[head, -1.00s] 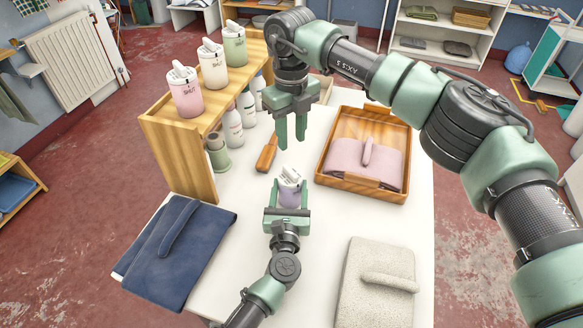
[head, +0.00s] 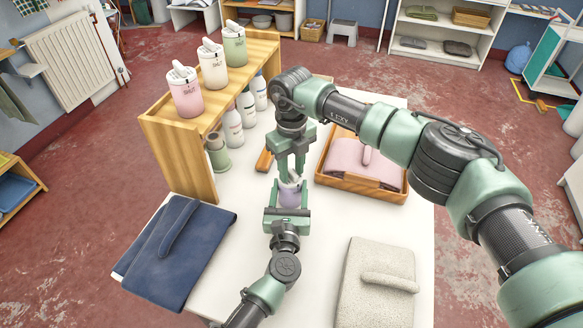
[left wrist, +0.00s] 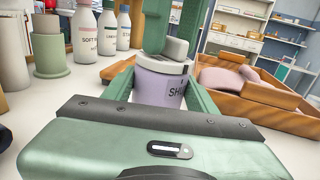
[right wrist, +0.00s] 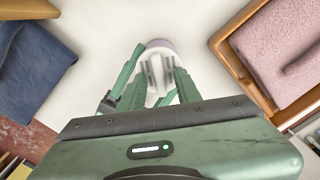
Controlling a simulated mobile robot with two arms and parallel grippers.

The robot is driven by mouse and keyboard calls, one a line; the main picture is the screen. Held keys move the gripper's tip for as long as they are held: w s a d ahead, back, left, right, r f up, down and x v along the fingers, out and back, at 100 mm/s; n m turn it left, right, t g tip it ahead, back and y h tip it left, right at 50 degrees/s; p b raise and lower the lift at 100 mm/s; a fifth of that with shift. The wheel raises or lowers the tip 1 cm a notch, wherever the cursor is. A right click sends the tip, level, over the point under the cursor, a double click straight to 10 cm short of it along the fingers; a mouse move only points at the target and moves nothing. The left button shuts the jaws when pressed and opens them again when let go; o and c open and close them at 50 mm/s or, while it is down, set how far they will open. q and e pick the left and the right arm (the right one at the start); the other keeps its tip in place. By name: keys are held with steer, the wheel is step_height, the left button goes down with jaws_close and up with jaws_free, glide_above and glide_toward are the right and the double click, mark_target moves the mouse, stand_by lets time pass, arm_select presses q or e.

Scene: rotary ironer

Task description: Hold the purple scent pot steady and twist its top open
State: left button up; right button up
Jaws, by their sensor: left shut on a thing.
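The small purple scent pot (head: 289,196) stands on the white table, with a pale lid and a raised grip on top. My left gripper (head: 288,208) is shut on the pot's body from the near side; its fingers flank the pot in the left wrist view, where the purple wall (left wrist: 158,89) and the grey lid grip (left wrist: 174,49) show. My right gripper (head: 291,176) points down over the pot, its fingers apart at the lid's height. In the right wrist view the pot (right wrist: 160,44) shows beyond the fingertips. Contact with the lid is unclear.
A wooden rack (head: 179,150) with pink, white and green pots stands left, with bottles beneath. A wooden tray (head: 361,184) with pink cloth lies right. Folded blue cloth (head: 180,250) and beige cloth (head: 373,285) lie at the front. A wooden-handled tool (head: 264,161) lies behind the pot.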

jaws_close()
steer(key=shift+n, duration=0.3)
steer(key=n, duration=0.2)
steer(key=shift+w+r+n, duration=0.1)
steer(key=shift+n, duration=0.3)
steer(key=n, duration=0.3)
steer(key=shift+d+n, duration=0.1)
steer(key=shift+n, duration=0.2)
steer(key=n, duration=0.7)
steer(key=shift+w, duration=0.2)
steer(key=shift+o, duration=0.3)
jaws_free()
